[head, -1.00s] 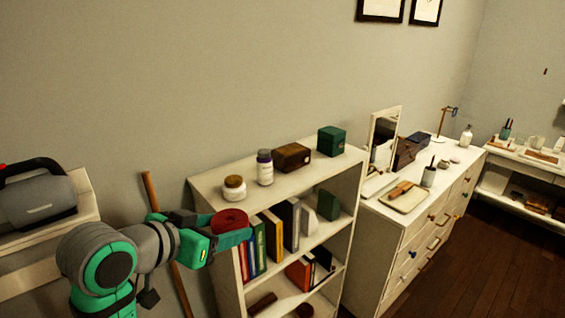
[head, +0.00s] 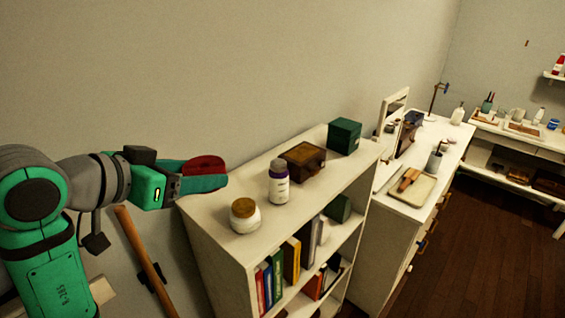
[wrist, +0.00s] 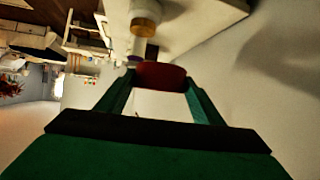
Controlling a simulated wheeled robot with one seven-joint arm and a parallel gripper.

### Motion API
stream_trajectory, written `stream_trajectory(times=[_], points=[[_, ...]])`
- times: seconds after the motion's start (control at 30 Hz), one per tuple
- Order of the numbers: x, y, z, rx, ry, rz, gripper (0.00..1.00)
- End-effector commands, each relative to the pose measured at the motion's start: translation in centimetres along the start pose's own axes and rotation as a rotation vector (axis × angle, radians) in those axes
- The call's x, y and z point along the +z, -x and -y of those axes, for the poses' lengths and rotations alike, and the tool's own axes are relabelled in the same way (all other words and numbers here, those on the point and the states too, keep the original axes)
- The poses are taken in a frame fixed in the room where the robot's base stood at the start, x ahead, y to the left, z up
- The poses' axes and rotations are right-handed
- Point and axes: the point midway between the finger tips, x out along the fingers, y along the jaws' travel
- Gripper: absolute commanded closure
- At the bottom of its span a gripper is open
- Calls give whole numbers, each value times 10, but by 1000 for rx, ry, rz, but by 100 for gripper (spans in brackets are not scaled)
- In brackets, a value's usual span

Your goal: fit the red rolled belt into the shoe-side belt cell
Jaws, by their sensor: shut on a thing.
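The red rolled belt (head: 205,165) is held between the green fingers of my gripper (head: 208,178), at the left end of the white bookshelf's top. In the wrist view the belt (wrist: 160,75) sits between both fingertips of my gripper (wrist: 158,88). The gripper is shut on it. The near finger hides the belt's lower part in the head view. I see no shoe and no belt cell in either view.
The white bookshelf (head: 215,222) carries a cork-lidded jar (head: 245,217), a purple-capped bottle (head: 278,185), a brown box (head: 303,160) and a green box (head: 344,136). A white dresser (head: 375,235) stands beyond. Dark floor (head: 480,225) is open at right.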

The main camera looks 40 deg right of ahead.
Motion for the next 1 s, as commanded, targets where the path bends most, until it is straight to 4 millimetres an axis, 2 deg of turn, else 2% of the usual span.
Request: stream_trajectory(times=[0.17,0.53,0.7,0.8,1.0], points=[[0,-14,4,2,1,1,65],[-5,-94,30,5,1,2,65],[8,-124,39,3,2,1,65],[12,-135,41,3,0,0,65],[16,-144,44,1,0,0,65]])
